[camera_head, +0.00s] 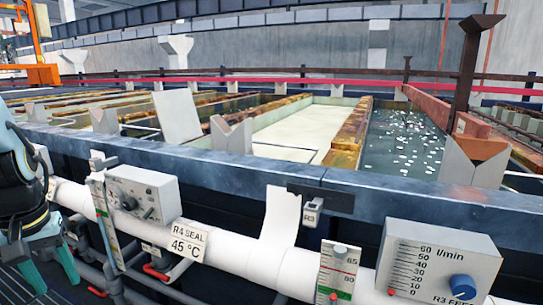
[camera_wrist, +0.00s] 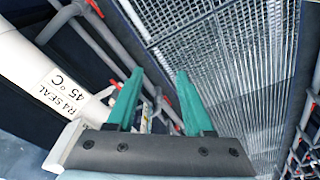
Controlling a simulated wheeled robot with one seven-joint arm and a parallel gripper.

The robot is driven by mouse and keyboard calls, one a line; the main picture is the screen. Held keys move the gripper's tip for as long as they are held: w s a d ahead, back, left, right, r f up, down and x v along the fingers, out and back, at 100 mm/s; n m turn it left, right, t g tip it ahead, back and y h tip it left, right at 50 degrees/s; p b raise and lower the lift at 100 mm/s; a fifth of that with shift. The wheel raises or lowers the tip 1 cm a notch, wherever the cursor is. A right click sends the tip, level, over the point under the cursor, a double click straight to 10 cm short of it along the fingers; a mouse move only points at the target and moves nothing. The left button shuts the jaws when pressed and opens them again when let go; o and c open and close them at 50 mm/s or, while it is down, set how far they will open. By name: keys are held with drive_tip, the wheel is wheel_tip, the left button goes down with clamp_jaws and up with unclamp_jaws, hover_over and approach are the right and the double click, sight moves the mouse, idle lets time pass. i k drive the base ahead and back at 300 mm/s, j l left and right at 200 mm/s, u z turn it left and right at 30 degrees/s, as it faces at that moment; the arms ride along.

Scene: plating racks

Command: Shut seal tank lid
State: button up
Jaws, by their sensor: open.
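A label reading "R4 SEAL 45 °C" (camera_head: 187,238) hangs on the front pipe in the head view; it also shows in the wrist view (camera_wrist: 62,92). A tank with a flat cream surface (camera_head: 305,128) lies behind the front beam; I cannot tell whether this is a lid or liquid. A pale plate (camera_head: 177,115) stands upright to its left; I cannot tell whether it is the seal tank's lid. My gripper (camera_head: 46,272) hangs low at the left, in front of the pipe. Its teal fingers are apart and empty in the wrist view (camera_wrist: 160,78), above the floor grating.
The blue-grey beam (camera_head: 270,172) and white pipe (camera_head: 235,257) run across the front. A control box (camera_head: 142,195) and a flow meter box (camera_head: 440,262) stick out there. Another tank (camera_head: 400,150) holds dark water with white floating pieces. The floor grating (camera_wrist: 225,65) looks clear.

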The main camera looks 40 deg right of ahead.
sight(176, 113)
drive_tip(key=i+j+u, duration=0.15)
drive_tip(key=i, duration=0.5)
drive_tip(key=i+j+u, duration=0.15)
drive_tip(key=i, duration=0.5)
